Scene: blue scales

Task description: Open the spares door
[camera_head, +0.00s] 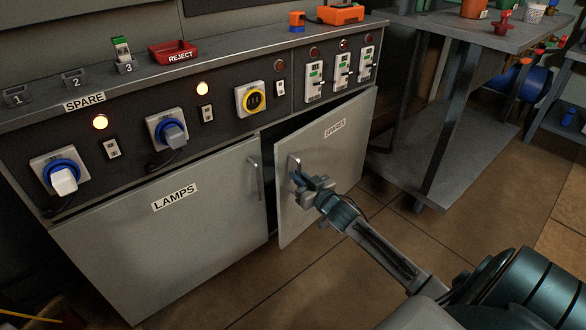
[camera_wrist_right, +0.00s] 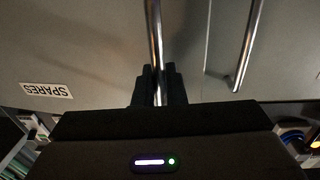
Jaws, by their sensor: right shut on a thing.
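The spares door (camera_head: 335,160) is a grey cabinet door with a "SPARES" label, standing ajar with a dark gap along its left and top edges. My right gripper (camera_head: 302,178) is at its bar handle (camera_head: 294,165), near the door's left edge. In the right wrist view the fingers (camera_wrist_right: 159,88) are shut around the shiny vertical handle (camera_wrist_right: 155,45), and the door (camera_wrist_right: 80,45) with its upside-down label shows to the left. My left gripper is in neither view.
The closed lamps door (camera_head: 170,235) is to the left, its handle (camera_head: 255,178) close to my right gripper. Above runs a panel of sockets, switches and lit lamps. A red reject tray (camera_head: 173,53) sits on top. A metal table (camera_head: 480,32) stands right; the floor before the door is clear.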

